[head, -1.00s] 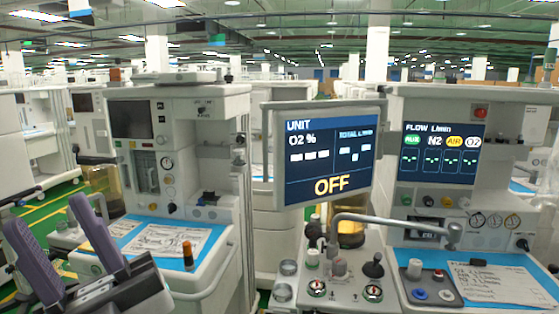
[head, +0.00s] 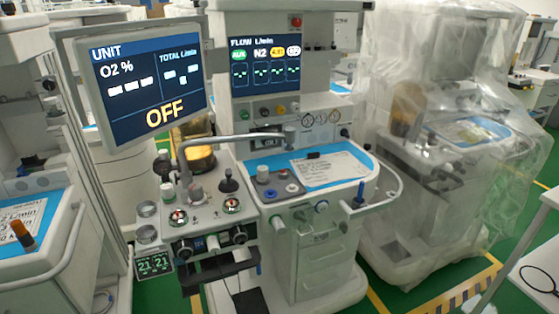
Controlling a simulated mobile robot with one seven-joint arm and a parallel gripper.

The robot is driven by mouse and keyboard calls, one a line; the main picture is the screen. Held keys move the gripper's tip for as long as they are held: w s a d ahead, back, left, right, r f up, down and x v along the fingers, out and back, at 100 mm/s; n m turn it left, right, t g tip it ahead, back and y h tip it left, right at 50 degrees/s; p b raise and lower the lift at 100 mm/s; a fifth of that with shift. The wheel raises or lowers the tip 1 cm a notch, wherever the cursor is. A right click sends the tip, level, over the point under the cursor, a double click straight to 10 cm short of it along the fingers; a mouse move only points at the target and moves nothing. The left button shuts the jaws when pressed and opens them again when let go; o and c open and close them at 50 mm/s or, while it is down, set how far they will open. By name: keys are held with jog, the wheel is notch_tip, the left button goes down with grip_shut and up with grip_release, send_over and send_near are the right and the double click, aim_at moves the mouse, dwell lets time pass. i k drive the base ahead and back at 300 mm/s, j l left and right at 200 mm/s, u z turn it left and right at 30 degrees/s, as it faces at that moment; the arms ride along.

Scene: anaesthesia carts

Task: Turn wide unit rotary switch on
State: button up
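The wide anaesthesia unit (head: 325,250) stands in the middle, its flow screen (head: 280,62) lit. A tilted monitor (head: 135,82) at the left reads UNIT, O2 % and OFF in yellow. Below it is a console (head: 200,228) with several knobs and two small round gauges. Dark round knobs (head: 238,236) sit on the console's front face, one near each end. A blue-and-grey control block (head: 265,175) with small knobs stands on the worktop edge. I cannot tell which knob is the unit's rotary switch. My gripper is not in view.
A unit under clear plastic (head: 445,140) stands close on the right. Another cart with an orange-topped piece (head: 23,232) is at the left edge. A curved grey rail (head: 222,138) crosses above the console.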

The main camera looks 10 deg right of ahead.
aim_at(344, 133)
jog(key=i+l+z, duration=0.15)
jog(key=i+z, duration=0.55)
jog(key=i+j, duration=0.25)
jog(key=i, duration=0.25)
